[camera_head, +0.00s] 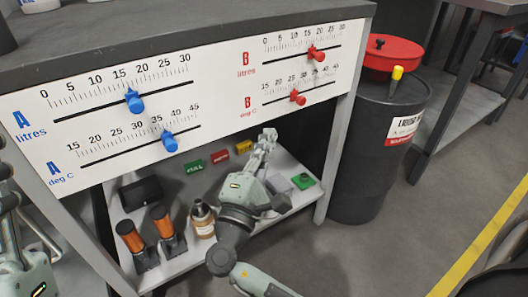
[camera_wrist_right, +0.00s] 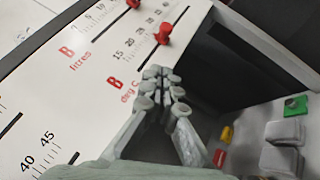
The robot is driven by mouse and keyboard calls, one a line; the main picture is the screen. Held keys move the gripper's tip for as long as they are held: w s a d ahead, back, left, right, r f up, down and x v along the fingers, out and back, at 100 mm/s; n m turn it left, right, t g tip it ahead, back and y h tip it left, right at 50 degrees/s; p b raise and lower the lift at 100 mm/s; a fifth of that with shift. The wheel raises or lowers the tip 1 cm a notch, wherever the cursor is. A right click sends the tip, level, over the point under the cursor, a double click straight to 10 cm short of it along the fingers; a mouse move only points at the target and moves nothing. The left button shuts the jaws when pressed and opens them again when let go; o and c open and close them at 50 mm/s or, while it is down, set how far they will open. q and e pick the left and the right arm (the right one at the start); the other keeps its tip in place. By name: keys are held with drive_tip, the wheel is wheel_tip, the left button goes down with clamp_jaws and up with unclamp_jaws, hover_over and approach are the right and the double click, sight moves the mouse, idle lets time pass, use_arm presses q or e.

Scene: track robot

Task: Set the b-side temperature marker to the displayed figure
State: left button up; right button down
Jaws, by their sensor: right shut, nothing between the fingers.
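The B deg C marker (camera_head: 298,98) is a red knob on the lower B scale of the white panel (camera_head: 225,105), roughly between 25 and 30. It also shows in the right wrist view (camera_wrist_right: 163,33), beyond the fingertips. My right gripper (camera_head: 268,134) is shut and empty, just below the panel's lower edge and apart from the marker. Its fingertips (camera_wrist_right: 161,72) are together in the wrist view. My left gripper (camera_head: 8,190) is partly cut off at the left edge, and its finger state is unclear. I cannot make out a displayed target figure.
The red B litres marker (camera_head: 316,54) is just above. Blue A markers (camera_head: 134,101) (camera_head: 169,141) are on the left scales. The lower shelf (camera_head: 190,262) holds orange-topped items (camera_head: 130,236), a bottle (camera_head: 202,218) and coloured blocks. A black drum (camera_head: 365,145) stands to the right.

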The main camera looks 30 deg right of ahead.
sight(299, 104)
drive_tip(key=w+d, duration=0.1)
drive_tip(key=d, duration=0.1)
drive_tip(key=d+r, duration=0.1)
drive_tip(key=d, duration=0.1)
drive_tip(key=w+d+r, duration=0.1)
drive_tip(key=d, duration=0.1)
drive_tip(key=shift+w+r, duration=0.15)
drive_tip(key=shift+w, duration=0.2)
drive_tip(key=shift+d+r, duration=0.2)
drive_tip(key=shift+d, duration=0.25)
drive_tip(key=shift+d+r+p, duration=0.15)
drive_tip(key=shift+d+p, duration=0.15)
drive_tip(key=shift+d, duration=0.4)
